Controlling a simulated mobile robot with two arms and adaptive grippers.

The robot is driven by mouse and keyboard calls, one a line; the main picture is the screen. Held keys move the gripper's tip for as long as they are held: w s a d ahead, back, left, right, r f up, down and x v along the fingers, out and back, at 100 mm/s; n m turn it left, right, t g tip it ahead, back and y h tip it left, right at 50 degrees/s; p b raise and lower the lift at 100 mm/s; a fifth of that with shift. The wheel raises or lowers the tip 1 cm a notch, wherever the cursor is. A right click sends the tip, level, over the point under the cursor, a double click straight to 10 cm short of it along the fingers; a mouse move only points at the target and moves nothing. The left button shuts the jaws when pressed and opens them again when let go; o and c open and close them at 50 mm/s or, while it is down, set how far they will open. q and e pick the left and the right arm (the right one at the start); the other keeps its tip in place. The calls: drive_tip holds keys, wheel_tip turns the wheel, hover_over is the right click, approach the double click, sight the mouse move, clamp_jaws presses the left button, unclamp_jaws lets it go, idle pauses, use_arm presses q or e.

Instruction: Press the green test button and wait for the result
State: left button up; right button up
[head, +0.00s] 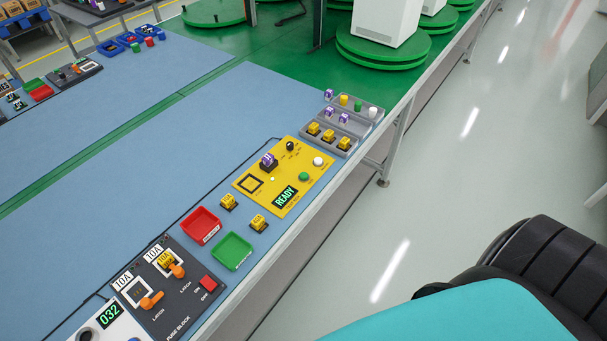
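The yellow test panel (261,198) lies on the blue bench mat. Its green button (303,176) stands clear, with nothing touching it. A white button (317,161) and a black knob (290,146) are farther back on the panel. The panel's display (285,196) reads READY in green. A purple fuse (268,160) sits on the panel, behind a black-outlined square (249,183). A small pale light or dot shows beside the square. Neither of my grippers is in view.
Two yellow fuses (228,201) (258,222) lie in front of the panel. A red bin (200,226) and a green bin (232,251) look empty. The dark fuse block (185,291) is nearer. Grey trays (357,128) with fuses stand behind the panel, near the bench edge.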

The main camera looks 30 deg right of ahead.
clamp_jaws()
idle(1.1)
